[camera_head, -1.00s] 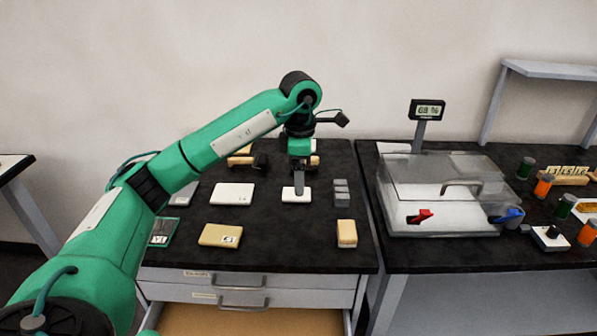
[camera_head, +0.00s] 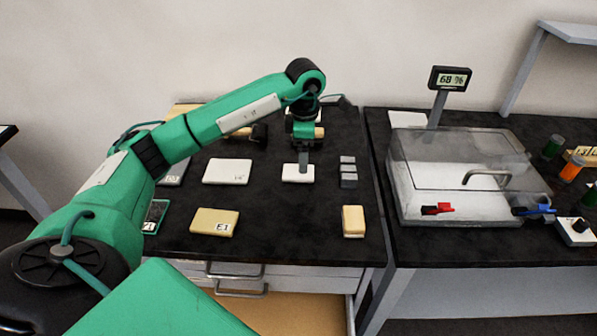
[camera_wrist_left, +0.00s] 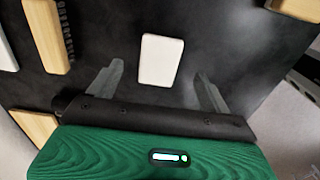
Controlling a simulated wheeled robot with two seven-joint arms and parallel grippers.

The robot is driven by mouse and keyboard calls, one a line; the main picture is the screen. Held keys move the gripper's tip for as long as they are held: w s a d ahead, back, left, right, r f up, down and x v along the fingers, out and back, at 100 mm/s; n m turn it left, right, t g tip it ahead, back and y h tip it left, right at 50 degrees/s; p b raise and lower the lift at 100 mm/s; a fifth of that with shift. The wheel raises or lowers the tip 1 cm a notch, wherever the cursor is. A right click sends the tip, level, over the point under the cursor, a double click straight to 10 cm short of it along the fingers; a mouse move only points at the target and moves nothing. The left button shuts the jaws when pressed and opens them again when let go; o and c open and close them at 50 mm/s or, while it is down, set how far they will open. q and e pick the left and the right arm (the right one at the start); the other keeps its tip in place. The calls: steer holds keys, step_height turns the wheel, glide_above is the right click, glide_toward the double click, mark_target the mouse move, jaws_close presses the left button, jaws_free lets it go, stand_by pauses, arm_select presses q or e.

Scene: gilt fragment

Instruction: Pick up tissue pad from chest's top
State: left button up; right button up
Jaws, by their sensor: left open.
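The tissue pad, seemingly the small white pad (camera_head: 298,173), lies flat on the black chest top (camera_head: 275,225). My left gripper (camera_head: 303,158) reaches down from above, at the pad's far edge in the head view. In the left wrist view the open gripper (camera_wrist_left: 156,74) has its two fingers spread wide, and the white pad (camera_wrist_left: 161,59) shows centred between their lines. I cannot tell how high the fingertips are above the chest top. No finger visibly closes on the pad. My right gripper is not in view.
Grey blocks (camera_head: 348,172) stand right of the pad, a tan block (camera_head: 353,221) in front right. A white box (camera_head: 226,171) and a tan box (camera_head: 214,222) lie left. A drawer (camera_head: 290,308) is open below. A clear-lidded case (camera_head: 465,180) stands on the right bench.

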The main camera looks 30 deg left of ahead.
mark_target(298, 173)
arm_select(q)
steer(key=shift+s+f, duration=0.1)
steer(key=shift+f, duration=0.5)
step_height(298, 173, down, 4)
steer(key=shift+f+p, duration=0.15)
steer(key=shift+p, duration=0.35)
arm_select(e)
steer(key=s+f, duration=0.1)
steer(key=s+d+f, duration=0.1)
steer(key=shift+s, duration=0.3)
arm_select(q)
steer(key=shift+c, duration=0.2)
steer(key=c, duration=1)
